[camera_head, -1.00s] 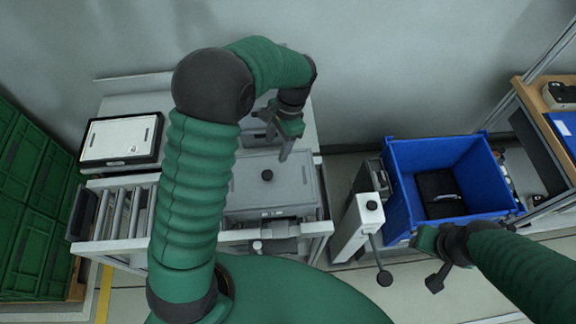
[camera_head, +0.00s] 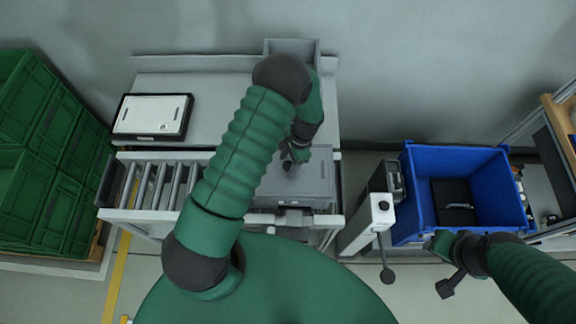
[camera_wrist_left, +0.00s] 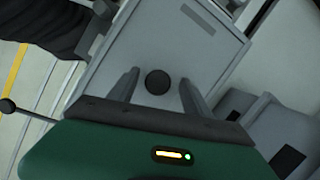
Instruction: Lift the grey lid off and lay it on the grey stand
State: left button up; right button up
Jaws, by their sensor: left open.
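The grey lid (camera_head: 318,178) lies flat on a box at the right end of the roller conveyor. Its round black knob shows in the left wrist view (camera_wrist_left: 157,82). My left gripper (camera_head: 291,166) is open over the lid, with its two fingers on either side of the knob and visible gaps to it. The head view shows the knob partly covered by the gripper. A grey bench top (camera_head: 225,110) lies behind the conveyor; I cannot tell whether it is the grey stand. My right gripper (camera_head: 449,268) hangs in front of the blue bin, its jaws unclear.
A white-topped black case (camera_head: 152,115) lies on the bench's left. A grey open box (camera_head: 291,48) stands at the back. Green crates (camera_head: 50,165) are stacked at left. The blue bin (camera_head: 463,160) holds a dark object. A pale post with a black knob (camera_head: 381,212) stands beside it.

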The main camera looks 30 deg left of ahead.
pick_arm(q)
jog(key=shift+a+f, duration=0.1)
jog(key=shift+f, duration=0.5)
jog(key=shift+d, duration=0.2)
jog(key=c, duration=0.6)
grip_shut()
jog(key=shift+r, duration=0.1)
